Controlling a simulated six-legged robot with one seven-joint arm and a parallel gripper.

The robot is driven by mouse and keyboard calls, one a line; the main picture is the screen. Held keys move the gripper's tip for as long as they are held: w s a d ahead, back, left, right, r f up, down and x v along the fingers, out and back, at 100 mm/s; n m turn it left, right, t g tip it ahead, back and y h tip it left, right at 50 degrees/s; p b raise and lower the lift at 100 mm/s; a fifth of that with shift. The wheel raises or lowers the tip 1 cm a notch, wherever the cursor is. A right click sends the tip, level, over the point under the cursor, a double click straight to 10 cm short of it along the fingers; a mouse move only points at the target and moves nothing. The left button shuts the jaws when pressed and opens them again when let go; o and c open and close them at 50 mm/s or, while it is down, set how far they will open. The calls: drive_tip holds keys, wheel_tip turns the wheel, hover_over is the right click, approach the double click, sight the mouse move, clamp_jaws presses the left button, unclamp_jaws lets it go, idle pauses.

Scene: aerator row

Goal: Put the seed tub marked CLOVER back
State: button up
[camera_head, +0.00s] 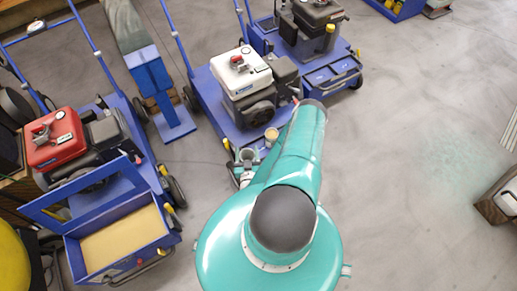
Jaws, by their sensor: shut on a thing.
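My teal arm reaches up the picture from the bottom centre, over the front of the middle aerator (212,95). My gripper cannot be made out; the arm hides what lies beyond and below its upper end. A small round tub-like thing with a tan top (271,134) shows just left of the arm, at the front of the middle aerator.
A red-engined aerator (56,138) stands at left, its blue front box (160,243) open with a tan inside. A dark-engined aerator (318,18) stands at upper right with a closed blue box (332,76). A blue stand (150,75) is between aerators.

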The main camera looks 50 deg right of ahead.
drive_tip(key=shift+w+d+f, duration=0.15)
drive_tip(key=shift+d+f, duration=0.4)
drive_tip(key=shift+f, duration=0.1)
drive_tip(key=shift+w+d+f, duration=1.1)
drive_tip(key=shift+d+f, duration=0.8)
drive_tip(key=shift+f, duration=0.1)
drive_tip(key=shift+w+d+f, duration=1.1)
drive_tip(key=shift+d+f, duration=0.8)
drive_tip(key=shift+f, duration=0.1)
drive_tip(key=shift+w+d+f, duration=1.1)
drive_tip(key=shift+d+f, duration=0.8)
drive_tip(key=shift+f, duration=0.1)
drive_tip(key=o, duration=0.8)
drive_tip(key=shift+s+a, duration=0.15)
